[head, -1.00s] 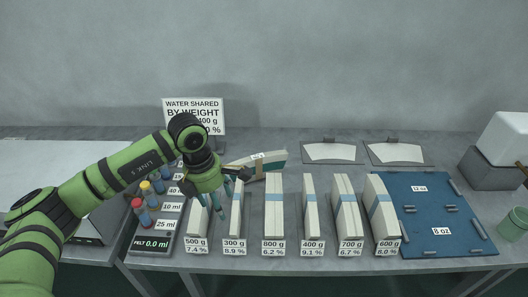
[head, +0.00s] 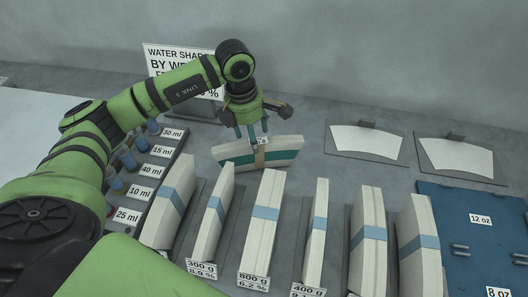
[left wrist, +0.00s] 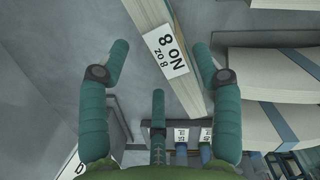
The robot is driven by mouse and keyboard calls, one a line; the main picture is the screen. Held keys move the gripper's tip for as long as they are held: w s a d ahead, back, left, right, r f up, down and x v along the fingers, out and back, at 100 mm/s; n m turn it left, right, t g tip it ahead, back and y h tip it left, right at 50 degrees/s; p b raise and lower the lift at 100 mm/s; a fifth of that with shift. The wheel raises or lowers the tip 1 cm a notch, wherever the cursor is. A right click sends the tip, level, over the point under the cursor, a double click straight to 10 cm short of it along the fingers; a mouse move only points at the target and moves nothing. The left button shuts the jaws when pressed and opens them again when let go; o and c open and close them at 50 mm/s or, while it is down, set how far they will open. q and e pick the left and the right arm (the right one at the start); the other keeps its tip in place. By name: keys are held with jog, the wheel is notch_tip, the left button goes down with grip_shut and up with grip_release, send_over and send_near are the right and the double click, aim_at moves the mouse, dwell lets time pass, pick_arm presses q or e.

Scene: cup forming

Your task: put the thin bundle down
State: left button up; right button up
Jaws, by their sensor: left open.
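The thin bundle (head: 284,156) is a pale curved stack with a green stripe and a tan band. It stands on the grey table behind the row of blue-banded bundles. My left gripper (head: 253,132) is directly above it, fingers pointing down. In the left wrist view, the open fingers (left wrist: 162,52) are spread on both sides of a pale bundle edge (left wrist: 148,12) with a "No 8, 8 oz" label (left wrist: 167,50). Gaps show between the fingers and that edge. I cannot tell how deep the fingertips reach. My right gripper is not in view.
Several blue-banded bundles (head: 262,225) stand in a row in front, with weight labels. A water sign (head: 165,60) and a panel of ml labels (head: 150,172) are at left. Two plates with white sheets (head: 366,141) and a blue board (head: 470,235) are at right.

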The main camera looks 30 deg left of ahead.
aim_at(260, 152)
pick_arm(q)
jog(key=shift+f, duration=0.3)
jog(key=shift+w+d+f+p, duration=0.1)
jog(key=shift+f+p, duration=0.25)
jog(key=f+p, duration=0.1)
jog(key=f, duration=0.1)
jog(key=d+f+p, duration=0.1)
jog(key=f, duration=0.2)
jog(key=shift+w+d+f, duration=0.1)
jog(key=shift+w+d, duration=0.1)
jog(key=shift+w+f, duration=0.1)
jog(key=shift+f, duration=0.3)
jog(key=shift+r, duration=0.1)
grip_shut()
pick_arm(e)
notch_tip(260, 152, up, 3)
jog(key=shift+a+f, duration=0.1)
